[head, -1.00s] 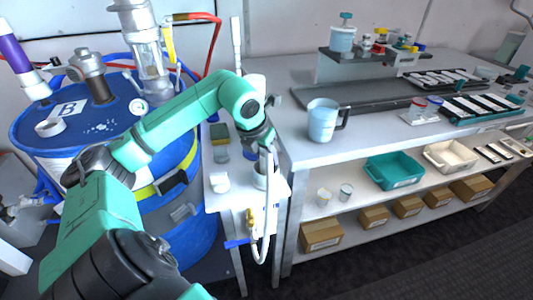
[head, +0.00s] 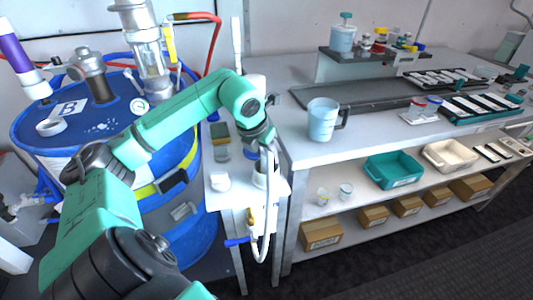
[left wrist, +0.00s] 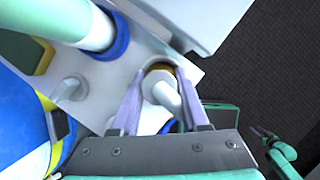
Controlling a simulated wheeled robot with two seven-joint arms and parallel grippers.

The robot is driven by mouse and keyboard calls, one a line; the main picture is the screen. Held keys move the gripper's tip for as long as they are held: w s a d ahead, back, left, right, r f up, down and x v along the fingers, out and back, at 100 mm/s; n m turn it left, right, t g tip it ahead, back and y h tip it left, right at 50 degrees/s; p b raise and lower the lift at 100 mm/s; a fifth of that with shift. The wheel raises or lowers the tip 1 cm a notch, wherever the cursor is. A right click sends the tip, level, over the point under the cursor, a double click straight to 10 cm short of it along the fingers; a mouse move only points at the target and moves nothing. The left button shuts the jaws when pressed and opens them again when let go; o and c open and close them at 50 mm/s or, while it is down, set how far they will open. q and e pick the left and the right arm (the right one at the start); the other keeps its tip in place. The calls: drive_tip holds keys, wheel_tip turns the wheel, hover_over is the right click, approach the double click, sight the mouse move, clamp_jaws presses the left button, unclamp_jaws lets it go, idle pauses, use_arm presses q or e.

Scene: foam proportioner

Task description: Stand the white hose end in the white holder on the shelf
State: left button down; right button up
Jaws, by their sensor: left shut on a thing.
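The white hose end (left wrist: 168,97) is between the two fingers of my left gripper (left wrist: 161,76) in the left wrist view, with a yellow-brown ring just past it. In the head view, my left gripper (head: 268,146) is above the front of the small white shelf (head: 225,200) beside the blue drum. The white hose (head: 268,215) hangs in a loop below it at the shelf's front edge. The white holder (head: 260,179) is directly under the gripper and partly hidden by the hose. I cannot tell how far the hose end is inside it.
The blue drum (head: 60,130) is to the left. A bench (head: 375,135) with a blue-white jug (head: 322,119) stands close on the right. A blue-handled valve (head: 238,241) hangs below the shelf.

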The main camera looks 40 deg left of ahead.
use_arm(q)
drive_tip(key=shift+f+b, duration=0.45)
drive_tip(key=shift+b, duration=0.05)
drive_tip(key=c, duration=0.7)
unclamp_jaws()
drive_tip(key=shift+v, duration=2.7)
approach(264, 150)
drive_tip(key=shift+x, duration=1.1)
